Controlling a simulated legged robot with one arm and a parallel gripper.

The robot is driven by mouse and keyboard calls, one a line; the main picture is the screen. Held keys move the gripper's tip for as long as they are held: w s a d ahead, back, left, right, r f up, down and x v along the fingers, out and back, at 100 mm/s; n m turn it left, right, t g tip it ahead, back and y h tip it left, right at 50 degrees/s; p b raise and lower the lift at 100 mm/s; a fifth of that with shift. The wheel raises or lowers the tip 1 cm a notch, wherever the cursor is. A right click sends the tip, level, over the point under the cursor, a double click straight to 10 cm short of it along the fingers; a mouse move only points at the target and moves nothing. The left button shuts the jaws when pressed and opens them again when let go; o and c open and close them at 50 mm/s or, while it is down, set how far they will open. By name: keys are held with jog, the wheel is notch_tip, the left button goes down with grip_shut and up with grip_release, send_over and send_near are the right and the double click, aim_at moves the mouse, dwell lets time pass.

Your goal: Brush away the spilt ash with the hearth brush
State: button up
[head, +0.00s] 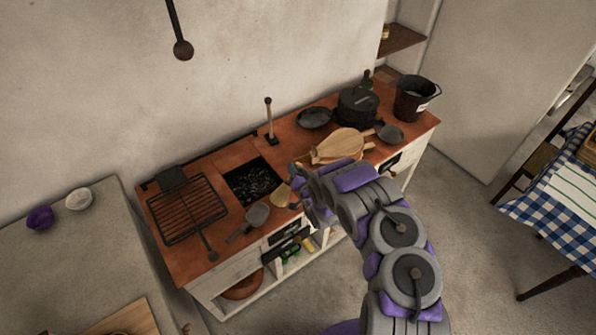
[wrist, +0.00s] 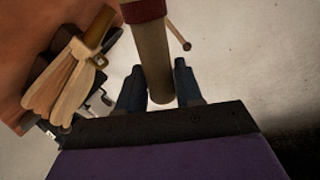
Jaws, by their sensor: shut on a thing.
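My gripper (head: 298,190) is over the front edge of the red-topped hearth counter. The far end of the handle runs out of that view. In the head view a tan, flared piece, seemingly the brush head (head: 281,195), shows just left of my gripper, above the counter front. A black square opening (head: 254,183) with pale specks lies behind it. I cannot make out the spilt ash clearly.
A wire rack (head: 187,208) and a small grey pan (head: 257,215) lie left of my gripper. Wooden bellows (head: 340,145), a black pot (head: 357,105) and a bucket (head: 414,97) stand to the right. The bellows also show in the wrist view (wrist: 65,85).

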jog(key=w+d+b, duration=0.2)
jog(key=w+d, duration=0.5)
jog(key=d, duration=0.3)
jog(key=shift+d+r, duration=0.2)
jog(key=shift+r, duration=0.25)
dwell(0.8)
jog(key=shift+s, duration=0.1)
jog(key=shift+s+a+r+p, duration=0.15)
jog(key=shift+s+a+p, duration=1.05)
jog(key=shift+a, duration=0.55)
jog(key=shift+s+a+r+p, duration=0.1)
jog(key=shift+s+a+p, duration=1.1)
jog(key=shift+a, duration=0.5)
jog(key=shift+s+a+r+p, duration=0.15)
jog(key=shift+s+a+p, duration=1.05)
jog(key=shift+a, duration=0.55)
jog(key=shift+w, duration=0.15)
jog(key=shift+r, duration=0.15)
